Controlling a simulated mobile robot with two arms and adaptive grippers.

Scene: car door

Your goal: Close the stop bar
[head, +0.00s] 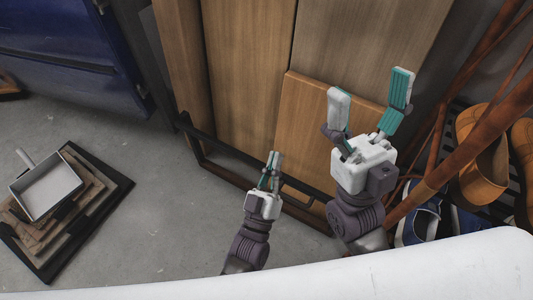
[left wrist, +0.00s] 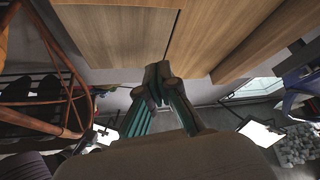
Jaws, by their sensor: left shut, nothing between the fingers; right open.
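A dark bar (head: 225,148), which looks like the stop bar, runs low across the front of the tall wooden panels (head: 247,75). Its right part is partly hidden behind my left gripper (head: 274,158). That gripper is shut and empty, with its fingertips close to the bar in the picture; I cannot tell whether they touch it. The left wrist view shows its fingers (left wrist: 158,75) together in front of wooden panels (left wrist: 115,35). My right gripper (head: 371,88) is open and empty, in front of the shorter wooden panel (head: 312,120).
A rack with orange-brown shoes (head: 480,165) and reddish-brown branch-like poles (head: 465,145) stand close at the right. A dustpan-like tray (head: 46,186) lies on stacked mats (head: 100,215) at the left. Grey floor (head: 165,220) between is clear. A blue object (head: 65,60) stands upper left.

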